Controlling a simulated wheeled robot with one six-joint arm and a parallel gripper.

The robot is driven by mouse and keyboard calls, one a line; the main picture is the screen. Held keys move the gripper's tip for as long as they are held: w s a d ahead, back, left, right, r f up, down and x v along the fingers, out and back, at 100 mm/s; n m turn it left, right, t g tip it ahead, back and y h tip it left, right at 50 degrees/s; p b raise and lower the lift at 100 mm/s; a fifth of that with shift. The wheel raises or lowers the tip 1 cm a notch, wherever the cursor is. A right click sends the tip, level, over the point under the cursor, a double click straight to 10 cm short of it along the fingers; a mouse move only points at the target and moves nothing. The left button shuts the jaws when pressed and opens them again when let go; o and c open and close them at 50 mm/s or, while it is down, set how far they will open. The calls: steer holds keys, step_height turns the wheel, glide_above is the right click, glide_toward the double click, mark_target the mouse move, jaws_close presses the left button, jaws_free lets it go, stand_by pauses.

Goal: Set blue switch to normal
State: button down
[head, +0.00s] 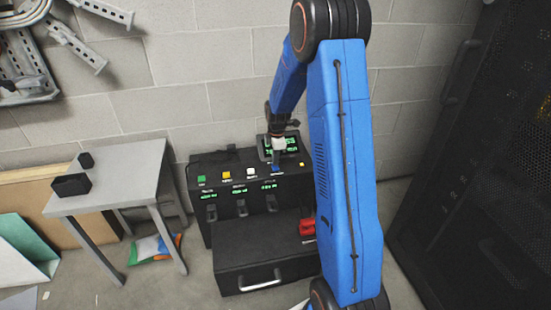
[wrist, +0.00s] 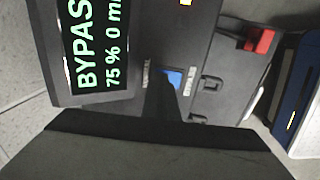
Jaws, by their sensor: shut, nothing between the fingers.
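The blue switch (head: 277,169) is at the right end of a row of coloured controls on top of the black console. My gripper (head: 279,157) is shut and empty, pointing down right over the switch. In the wrist view its narrow dark tip (wrist: 163,88) overlaps the switch's edge; I cannot tell if they touch. The display (wrist: 97,42) beside it reads "BYPAS", cut off, above "75 % 0 m".
Green (head: 202,181), yellow (head: 227,176) and white (head: 251,171) controls stand left of the blue one. A red handle (head: 307,227) sits at the console's lower right. A grey table (head: 130,170) stands left; a dark cabinet (head: 480,180) stands right.

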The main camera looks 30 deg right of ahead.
steer(key=shift+w+f+g, duration=0.1)
steer(key=shift+f+g, duration=0.15)
steer(key=shift+g, duration=0.05)
stand_by(0.4)
steer(key=shift+s+a+r, duration=0.1)
steer(key=shift+s+a, duration=0.1)
steer(key=shift+s, duration=0.6)
steer(key=shift+r, duration=0.15)
steer(key=shift+a+r, duration=0.1)
steer(key=shift+r, duration=0.2)
step_height(320, 180, up, 13)
steer(key=s, duration=0.1)
steer(key=shift+s+a, duration=0.15)
steer(key=shift+s, duration=0.25)
